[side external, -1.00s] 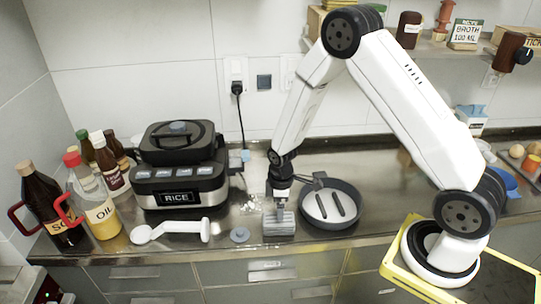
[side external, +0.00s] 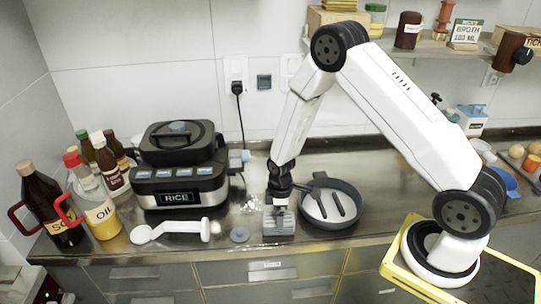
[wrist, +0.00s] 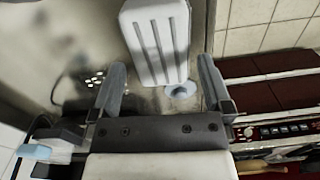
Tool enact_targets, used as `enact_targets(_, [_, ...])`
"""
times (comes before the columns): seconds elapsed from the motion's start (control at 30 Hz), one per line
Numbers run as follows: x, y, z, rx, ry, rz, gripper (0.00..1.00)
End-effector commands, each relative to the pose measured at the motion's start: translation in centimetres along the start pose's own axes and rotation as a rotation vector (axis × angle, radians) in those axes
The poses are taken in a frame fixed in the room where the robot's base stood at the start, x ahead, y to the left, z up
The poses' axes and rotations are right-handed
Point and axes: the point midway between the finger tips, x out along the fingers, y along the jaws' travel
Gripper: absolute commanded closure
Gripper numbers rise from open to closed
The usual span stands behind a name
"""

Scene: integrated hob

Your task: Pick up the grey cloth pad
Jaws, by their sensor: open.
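The grey cloth pad (side external: 279,224) is a ribbed, light grey block on the steel counter, between the rice cooker and the pan. In the wrist view the pad (wrist: 153,42) lies ahead of my gripper, roughly in line with the gap between the fingers. My gripper (side external: 279,204) is over the pad in the side view, pointing down. Whether the fingertips touch the pad cannot be told.
A dark pan (side external: 345,219) stands close to the pad's right. A small grey disc (side external: 239,235) and a white long-handled tool (side external: 175,230) lie to its left. White bits (side external: 250,205) are scattered nearby. The rice cooker (side external: 180,175) and bottles (side external: 100,215) stand further left.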

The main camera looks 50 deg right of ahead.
Motion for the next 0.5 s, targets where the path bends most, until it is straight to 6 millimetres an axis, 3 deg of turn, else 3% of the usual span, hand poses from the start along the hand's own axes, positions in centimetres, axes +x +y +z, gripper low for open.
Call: enact_targets(0.5, [3.8,0.1,-0.2,0.0,-0.001,-0.001,0.0])
